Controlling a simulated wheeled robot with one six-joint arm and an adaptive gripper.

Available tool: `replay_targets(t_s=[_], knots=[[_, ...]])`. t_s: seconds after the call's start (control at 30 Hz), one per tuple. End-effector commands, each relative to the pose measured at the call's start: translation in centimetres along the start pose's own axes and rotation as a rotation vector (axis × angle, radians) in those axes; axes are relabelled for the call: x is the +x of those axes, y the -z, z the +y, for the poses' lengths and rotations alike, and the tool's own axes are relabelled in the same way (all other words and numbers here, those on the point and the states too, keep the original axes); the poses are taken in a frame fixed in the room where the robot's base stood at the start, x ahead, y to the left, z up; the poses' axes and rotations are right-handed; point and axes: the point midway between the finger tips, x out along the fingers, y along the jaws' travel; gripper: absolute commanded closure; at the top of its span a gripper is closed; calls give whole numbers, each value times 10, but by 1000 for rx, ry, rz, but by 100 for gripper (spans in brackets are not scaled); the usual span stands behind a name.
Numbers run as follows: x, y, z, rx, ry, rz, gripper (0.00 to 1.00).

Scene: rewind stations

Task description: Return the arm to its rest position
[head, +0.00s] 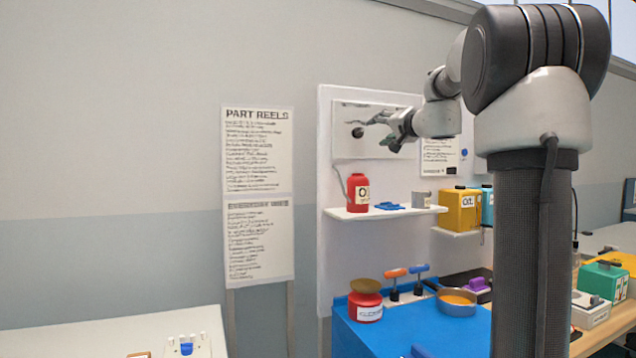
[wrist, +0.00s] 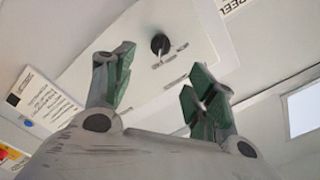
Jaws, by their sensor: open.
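My gripper (head: 376,126) is raised in front of the white back panel in the head view, level with a pale plate (head: 350,148) that carries a dark round knob (head: 358,132). In the wrist view my gripper (wrist: 160,88) has its two green-padded fingers spread apart with nothing between them. The knob (wrist: 160,44) shows beyond the fingers, apart from them. My arm reaches in from the right side of the head view.
A shelf (head: 390,213) below my gripper holds a red bottle (head: 358,192) and a grey can (head: 421,199). A blue bench (head: 400,335) carries a red jar (head: 366,301), a pan (head: 457,303) and several tools. Yellow and green boxes stand right.

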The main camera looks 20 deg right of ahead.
Motion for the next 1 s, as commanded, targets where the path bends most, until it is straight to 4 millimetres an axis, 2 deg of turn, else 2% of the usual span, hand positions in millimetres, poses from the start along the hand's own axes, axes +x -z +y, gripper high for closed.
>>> replay_targets(t_s=[0.17,0.27,0.37,0.43,0.5,0.57,0.6,0.67,0.7,0.77,0.8,0.9,1.0], knots=[[0,-4,0,47,3,-22,44],[-8,-34,34,51,-70,-124,44],[-36,-80,82,40,-190,-268,44],[-70,-122,107,10,-282,-393,44],[-110,-164,125,-33,-368,-520,44],[-148,-196,138,-80,-439,-624,44],[-174,-216,145,-117,-485,-693,44],[-216,-243,156,-186,-551,-792,44],[-246,-259,163,-240,-593,-855,44],[-290,-279,173,-336,-650,-945,44],[-319,-291,180,-410,-682,-998,44],[-374,-310,194,-597,-709,-1091,44],[-396,-321,195,-712,-668,-1111,44]])
